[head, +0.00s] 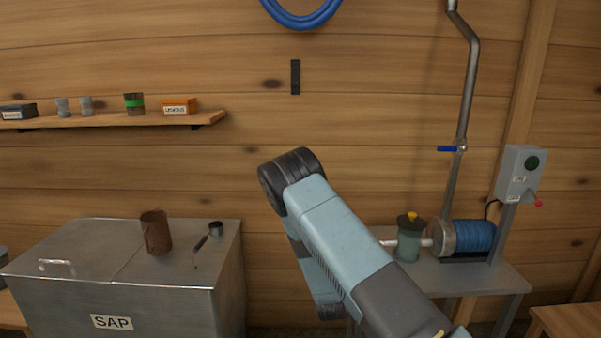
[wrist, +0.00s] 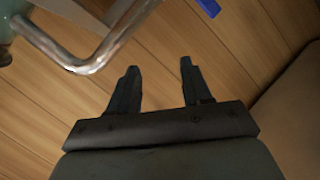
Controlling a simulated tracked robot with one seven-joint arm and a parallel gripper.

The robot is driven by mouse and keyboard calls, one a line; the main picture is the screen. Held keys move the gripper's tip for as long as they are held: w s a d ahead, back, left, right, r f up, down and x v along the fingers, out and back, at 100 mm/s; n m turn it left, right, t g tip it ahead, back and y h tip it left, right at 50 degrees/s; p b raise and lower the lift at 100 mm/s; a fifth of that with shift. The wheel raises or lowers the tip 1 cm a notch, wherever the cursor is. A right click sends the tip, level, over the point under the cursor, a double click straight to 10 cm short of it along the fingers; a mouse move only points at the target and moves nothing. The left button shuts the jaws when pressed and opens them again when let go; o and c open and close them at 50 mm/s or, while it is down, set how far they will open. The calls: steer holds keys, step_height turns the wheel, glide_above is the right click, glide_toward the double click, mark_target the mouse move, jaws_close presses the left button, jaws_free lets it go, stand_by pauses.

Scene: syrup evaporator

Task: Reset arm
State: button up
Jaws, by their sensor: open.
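My arm (head: 335,235) rises from the lower right of the head view and bends at a dark elbow joint near the middle, with its lower part folding down behind. My gripper is hidden in the head view. In the wrist view my gripper (wrist: 158,88) shows two dark fingers spread apart, with nothing between them. Wooden boards lie beyond the fingers. A bent metal pipe (wrist: 88,64) crosses the upper left of the wrist view, apart from the fingers. A small blue piece (wrist: 209,7) shows at the top.
The metal SAP tank (head: 170,300) stands at left, with a brown cup (head: 156,232) and a ladle (head: 215,230) on top. A shelf (head: 110,121) hangs at upper left.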

steer(key=s+d+r+m+g+y, duration=0.15)
steer(key=s+r, duration=0.25)
steer(key=r, duration=0.8)
steer(key=s+r+m+g+y, duration=0.1)
steer(key=s+r+m+g, duration=0.15)
steer(key=r, duration=0.85)
steer(key=s+d+r+m+g+y, duration=0.15)
steer(key=s+r, duration=0.25)
steer(key=r, duration=0.8)
steer(key=s+d+r+m, duration=0.1)
steer(key=s+r, duration=0.3)
steer(key=s, duration=0.6)
steer(key=s+d+r+m+g, duration=0.1)
steer(key=s+d+r, duration=0.2)
steer(key=s, duration=0.7)
steer(key=s+d+r+m+g, duration=0.1)
steer(key=s+d+r, duration=0.1)
steer(key=s+r, duration=0.4)
steer(key=s, duration=0.5)
steer(key=shift+d+r+h, duration=0.15)
steer(key=shift+d+h, duration=0.1)
steer(key=shift+h, duration=0.05)
